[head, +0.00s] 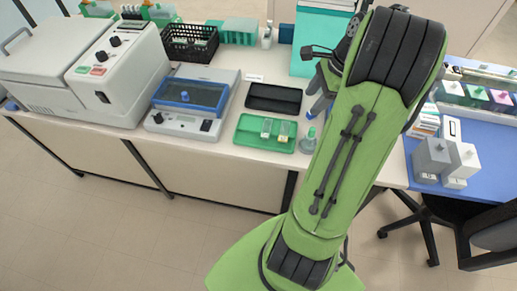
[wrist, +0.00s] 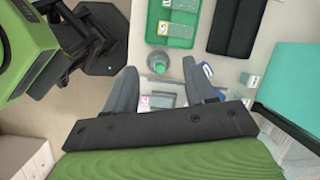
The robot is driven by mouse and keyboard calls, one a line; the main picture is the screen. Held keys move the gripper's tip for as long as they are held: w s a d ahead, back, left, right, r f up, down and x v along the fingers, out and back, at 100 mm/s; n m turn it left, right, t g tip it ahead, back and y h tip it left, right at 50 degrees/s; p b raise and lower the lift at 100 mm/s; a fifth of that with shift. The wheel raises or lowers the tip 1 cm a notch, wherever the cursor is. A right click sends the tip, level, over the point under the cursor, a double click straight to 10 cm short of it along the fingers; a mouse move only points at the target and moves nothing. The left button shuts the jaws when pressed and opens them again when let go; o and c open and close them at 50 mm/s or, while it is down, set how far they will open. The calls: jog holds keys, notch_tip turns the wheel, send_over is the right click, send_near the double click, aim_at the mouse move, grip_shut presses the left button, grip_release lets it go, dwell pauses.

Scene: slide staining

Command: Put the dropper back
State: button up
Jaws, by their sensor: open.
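A small round bottle with a green top (head: 311,136) stands on the bench just right of the green tray. In the wrist view this bottle (wrist: 160,62) shows from above, between the tips of my two grey fingers. I cannot tell whether the green top is the dropper. My gripper (wrist: 159,68) is open, its fingers apart on either side of the bottle, and I see nothing gripped. In the head view my gripper (head: 318,104) is partly hidden by my arm. Small clear things with labels (wrist: 157,101) show between the finger bases, too small to make out.
The green tray (head: 246,141) holds two small containers. A black tray (head: 274,98) lies behind it. A teal box (head: 310,45) stands at the back, near my arm. Left are a blue-topped device (head: 190,95) and a large white machine (head: 118,70). A blue bench section (head: 415,165) lies right.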

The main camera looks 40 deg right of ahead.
jog(key=w+a+r+n+h, duration=0.1)
jog(key=a+r+n, duration=0.25)
jog(key=a, duration=0.35)
jog(key=w+a+r+n, duration=0.2)
jog(key=a+r+n, duration=0.1)
jog(key=a+n, duration=0.3)
jog(key=s+a+n+t+h, duration=0.1)
jog(key=s+a+n+t, duration=0.1)
jog(key=s+a+n, duration=1)
jog(key=a+n, duration=0.2)
jog(key=a, duration=0.1)
jog(key=shift+a+r+t, duration=0.3)
jog(key=shift+a+r, duration=0.1)
jog(key=shift+s+d, duration=0.1)
